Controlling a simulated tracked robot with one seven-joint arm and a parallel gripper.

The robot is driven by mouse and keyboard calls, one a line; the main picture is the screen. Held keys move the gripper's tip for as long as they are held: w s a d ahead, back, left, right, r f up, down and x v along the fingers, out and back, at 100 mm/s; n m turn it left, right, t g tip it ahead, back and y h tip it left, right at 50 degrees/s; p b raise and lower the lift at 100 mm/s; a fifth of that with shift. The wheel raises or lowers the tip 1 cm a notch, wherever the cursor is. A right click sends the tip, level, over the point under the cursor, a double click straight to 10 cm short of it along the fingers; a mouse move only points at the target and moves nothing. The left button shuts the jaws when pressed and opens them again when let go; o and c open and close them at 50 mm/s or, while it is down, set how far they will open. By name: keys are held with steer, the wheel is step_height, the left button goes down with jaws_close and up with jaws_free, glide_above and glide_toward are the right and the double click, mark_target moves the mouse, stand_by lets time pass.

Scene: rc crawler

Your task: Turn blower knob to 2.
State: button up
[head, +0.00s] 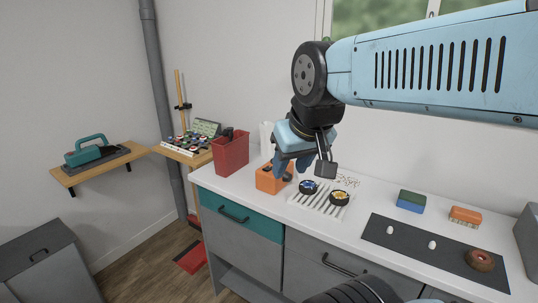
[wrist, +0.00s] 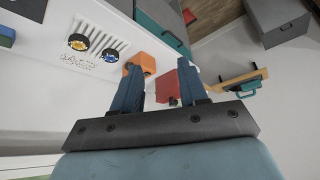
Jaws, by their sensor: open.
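No label for the blower knob is legible, so I cannot tell which round part it is. On the counter, a white slatted piece (head: 320,208) carries a round black part with a blue centre (head: 308,187) and one with a yellow centre (head: 340,198). Both also show upper left in the wrist view, blue (wrist: 110,55) and yellow (wrist: 78,41). A board with several small round coloured parts (head: 190,143) stands on the wooden side table, too small to read. My gripper (head: 291,165) is open and empty, above the counter near the orange box; its parted fingers show in the wrist view (wrist: 158,82).
The orange box (head: 268,181) and red bin (head: 231,152) stand at the counter's left end. A dark mat (head: 410,262) with two white knob-like pieces and a brown ring lies at right. A green-and-blue block (head: 411,201) and orange brush (head: 466,215) lie behind it.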

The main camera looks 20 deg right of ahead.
steer(key=shift+o, duration=1)
steer(key=shift+w+r, duration=0.25)
steer(key=shift+w, duration=0.1)
steer(key=w+d+n+g, duration=0.25)
steer(key=w+d, duration=0.25)
steer(key=w, duration=1)
steer(key=w+d+n+g, duration=0.2)
steer(key=w+d+n, duration=0.3)
steer(key=w, duration=1.1)
steer(key=w+d+f+n, duration=0.2)
steer(key=w+d+f, duration=0.45)
steer(key=w, duration=0.25)
steer(key=shift+m+g, duration=0.25)
steer(key=shift+g, duration=0.1)
step_height(320, 180, down, 14)
steer(key=shift+s+d+r, duration=0.1)
steer(key=shift+d+r, duration=0.05)
